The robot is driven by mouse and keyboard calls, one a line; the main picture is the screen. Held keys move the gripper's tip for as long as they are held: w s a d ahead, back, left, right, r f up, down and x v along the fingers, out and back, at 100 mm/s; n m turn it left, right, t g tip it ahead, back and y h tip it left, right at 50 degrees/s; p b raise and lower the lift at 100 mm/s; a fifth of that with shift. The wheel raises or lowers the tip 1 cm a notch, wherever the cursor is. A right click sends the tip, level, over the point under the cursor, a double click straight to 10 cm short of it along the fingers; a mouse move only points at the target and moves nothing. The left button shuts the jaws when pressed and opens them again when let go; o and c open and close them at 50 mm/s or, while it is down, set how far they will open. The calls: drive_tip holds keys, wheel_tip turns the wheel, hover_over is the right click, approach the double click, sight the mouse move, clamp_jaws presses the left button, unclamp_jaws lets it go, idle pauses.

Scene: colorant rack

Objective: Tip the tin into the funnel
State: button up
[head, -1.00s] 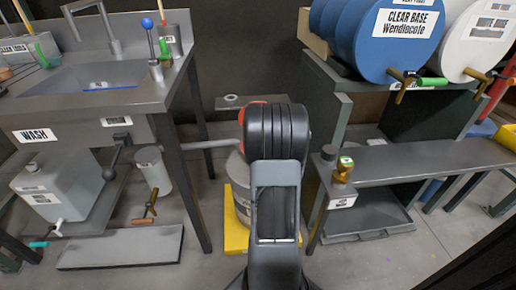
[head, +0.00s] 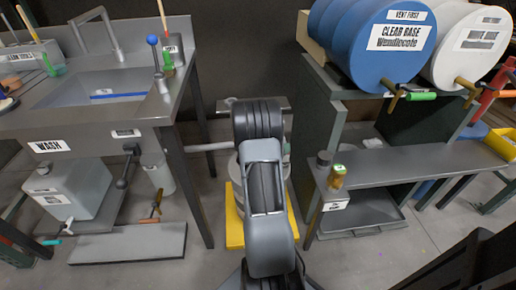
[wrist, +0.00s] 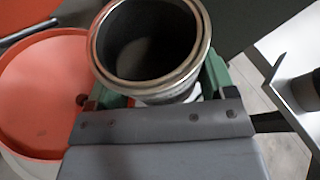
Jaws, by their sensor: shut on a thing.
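My gripper (wrist: 155,88) is shut on the tin (wrist: 186,76), a round metal can with a bright rim, in the wrist view. Its green fingers lie on either side of it. The tin's open mouth faces the wrist camera. Its inside looks dark grey, and I cannot tell what it holds. A wide orange round dish (wrist: 38,85), which looks like the funnel, lies to the left of the tin and partly below it. The tin appears apart from the dish's middle. In the head view my arm hides the gripper, tin and dish.
A pale drum (head: 236,190) stands on a yellow tray (head: 235,232) behind my arm. The wash sink bench (head: 100,125) is at left. At right a grey shelf (head: 430,163) carries small fittings below a blue barrel (head: 395,50) and a white barrel.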

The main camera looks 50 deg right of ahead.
drive_tip(key=shift+w+a+r+n+g+h+p, duration=0.25)
drive_tip(key=shift+w+r+n+g+h+p, duration=0.2)
drive_tip(key=shift+w+n+p, duration=0.25)
drive_tip(key=shift+f+n+h, duration=0.25)
drive_tip(key=shift+f+n, duration=0.05)
drive_tip(key=shift+n, duration=0.4)
drive_tip(key=shift+r+n+g+h+p, duration=0.55)
drive_tip(key=shift+r+n, duration=0.3)
drive_tip(key=shift+n, duration=0.55)
idle(1.0)
drive_tip(key=shift+f+n+h+b, duration=0.3)
drive_tip(key=shift+n+h+b, duration=0.15)
drive_tip(key=shift+n, duration=0.25)
idle(1.1)
drive_tip(key=shift+w+a+r+n+h+p, duration=0.3)
drive_tip(key=shift+w+r+n+p, duration=0.1)
drive_tip(key=shift+w+n+p, duration=0.35)
idle(1.2)
drive_tip(key=shift+f+n, duration=0.1)
drive_tip(key=shift+n, duration=0.25)
